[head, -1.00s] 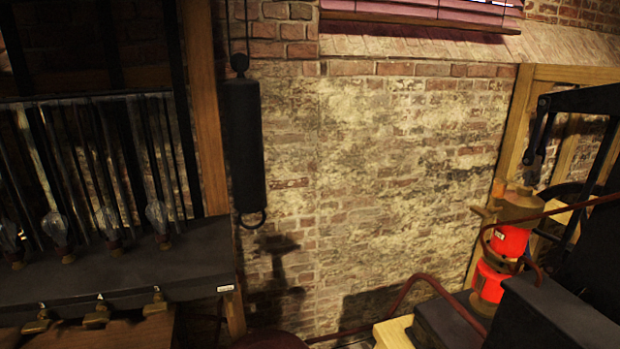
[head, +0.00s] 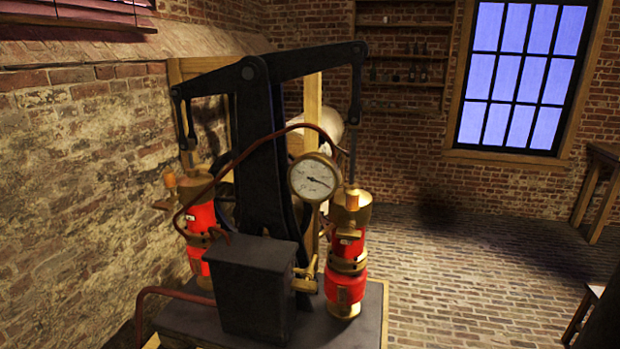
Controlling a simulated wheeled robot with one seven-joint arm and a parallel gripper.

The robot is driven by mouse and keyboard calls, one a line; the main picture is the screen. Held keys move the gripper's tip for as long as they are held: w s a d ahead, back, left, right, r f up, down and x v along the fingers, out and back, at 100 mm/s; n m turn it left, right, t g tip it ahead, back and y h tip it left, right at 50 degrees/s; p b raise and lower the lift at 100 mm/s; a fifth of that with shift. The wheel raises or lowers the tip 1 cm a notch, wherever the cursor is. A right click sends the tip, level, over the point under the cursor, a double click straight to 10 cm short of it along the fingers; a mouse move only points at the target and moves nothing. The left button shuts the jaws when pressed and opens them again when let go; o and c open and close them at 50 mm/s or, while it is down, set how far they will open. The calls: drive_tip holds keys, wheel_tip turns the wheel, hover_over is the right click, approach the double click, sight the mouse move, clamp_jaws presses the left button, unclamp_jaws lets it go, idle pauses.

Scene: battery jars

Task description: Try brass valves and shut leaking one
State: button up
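A beam pump (head: 262,150) with a black frame and rocking beam stands in the middle of the head view. A round white gauge (head: 314,178) with a dark needle is at its front right. A small brass valve (head: 306,280) sticks out at the right side of the black box (head: 243,290). Red and brass cylinders stand at the left (head: 201,222) and right (head: 346,275) of the frame. I cannot tell from this view whether any valve is open or leaking. My gripper is not in view.
A brick wall (head: 75,190) runs along the left. The brick floor (head: 470,275) at the right is mostly clear. Wooden furniture (head: 597,195) stands at the right edge. A barred window (head: 518,75) and wall shelves (head: 405,65) are at the back.

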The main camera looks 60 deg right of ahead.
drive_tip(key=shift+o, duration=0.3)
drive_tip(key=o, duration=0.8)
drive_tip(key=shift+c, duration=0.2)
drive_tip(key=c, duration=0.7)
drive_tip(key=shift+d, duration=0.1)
